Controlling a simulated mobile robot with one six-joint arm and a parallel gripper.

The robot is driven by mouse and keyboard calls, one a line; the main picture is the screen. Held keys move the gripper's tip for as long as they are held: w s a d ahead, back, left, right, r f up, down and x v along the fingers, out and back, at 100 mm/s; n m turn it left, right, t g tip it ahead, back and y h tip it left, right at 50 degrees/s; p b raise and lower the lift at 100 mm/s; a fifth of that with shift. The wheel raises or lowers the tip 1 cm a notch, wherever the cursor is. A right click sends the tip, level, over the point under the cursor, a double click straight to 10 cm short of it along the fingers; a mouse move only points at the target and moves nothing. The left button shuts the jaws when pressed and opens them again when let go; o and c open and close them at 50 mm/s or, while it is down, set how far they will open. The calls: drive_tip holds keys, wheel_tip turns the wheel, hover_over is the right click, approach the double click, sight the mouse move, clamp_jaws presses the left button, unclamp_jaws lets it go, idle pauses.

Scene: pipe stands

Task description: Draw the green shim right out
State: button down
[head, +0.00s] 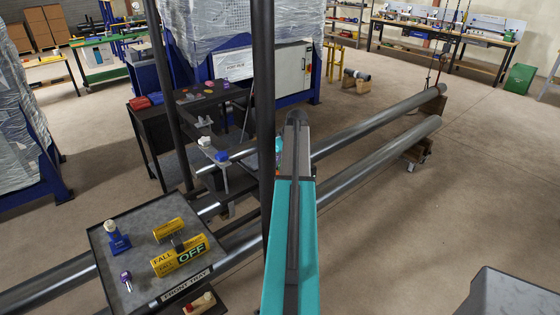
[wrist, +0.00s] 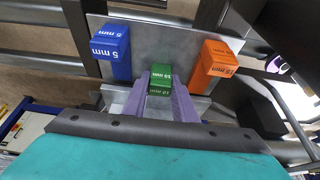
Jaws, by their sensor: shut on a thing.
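The green shim (wrist: 161,76), a small block with white lettering, is in the middle of the wrist view. My gripper (wrist: 162,92), with purple fingers, is shut on it, one finger at each side. Behind it is a grey metal plate (wrist: 140,30); whether the shim still sits in the plate's slot cannot be told. A blue shim (wrist: 111,50) marked 5 mm is to its left and an orange shim (wrist: 212,65) to its right, both apart from the fingers. In the head view my own arm hides the gripper and the green shim.
The front tray (head: 130,230) at lower left holds a blue item (head: 117,238), a purple-headed item (head: 126,280) and a yellow fall-off block (head: 180,258). Dark upright posts (head: 264,100) stand close to my arm. Long pipes (head: 385,148) run to the right.

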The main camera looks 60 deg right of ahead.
drive_tip(key=shift+s+a+b, duration=0.25)
drive_tip(key=shift+s, duration=0.65)
drive_tip(key=shift+s+a+b, duration=0.25)
drive_tip(key=shift+s+b, duration=0.05)
drive_tip(key=shift+s, duration=0.6)
drive_tip(key=shift+s+a+b, duration=0.25)
drive_tip(key=shift+s, duration=0.65)
drive_tip(key=c, duration=1.4)
unclamp_jaws()
drive_tip(key=shift+s, duration=0.15)
drive_tip(key=shift+c, duration=0.2)
drive_tip(key=shift+a+r, duration=0.1)
drive_tip(key=shift+r, duration=0.4)
drive_tip(key=b+v, duration=0.4)
drive_tip(key=v, duration=0.8)
drive_tip(key=shift+s+r, duration=0.25)
drive_tip(key=shift+r, duration=0.05)
drive_tip(key=shift+a, duration=0.1)
